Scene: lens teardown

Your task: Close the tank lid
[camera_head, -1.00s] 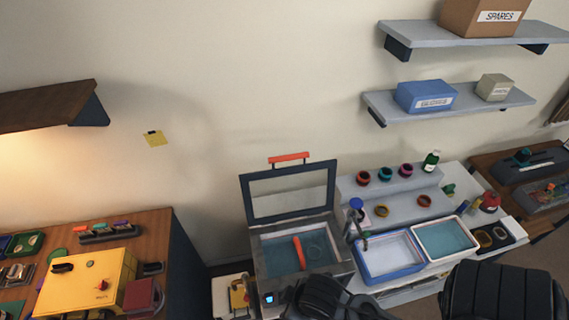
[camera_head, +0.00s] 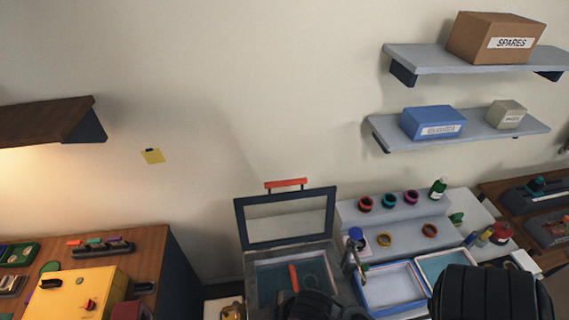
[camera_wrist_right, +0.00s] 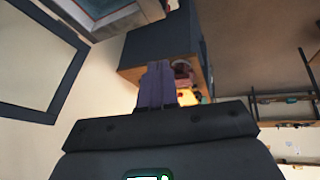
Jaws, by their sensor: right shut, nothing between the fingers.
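The tank (camera_head: 254,258) stands at the bottom centre of the head view, with blue liquid and an orange bar (camera_head: 293,278) inside. Its dark-framed lid (camera_head: 240,222) with a clear window stands open and upright at the back. The lid's red handle (camera_head: 286,183) is at the top edge. The lid frame (camera_wrist_right: 52,118) also shows at the left of the right wrist view. My right gripper (camera_wrist_right: 157,70) is shut and empty, apart from the lid frame in that view. My dark right arm covers the tank's front in the head view. My left gripper is out of view.
Right of the tank are a tap, a white basin (camera_head: 388,288) with a blue rim and a second basin (camera_head: 447,263). Lens rings stand on a stepped rack (camera_head: 400,220) behind them. A wooden bench (camera_head: 150,245) is at left. Wall shelves (camera_head: 490,130) hang at upper right.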

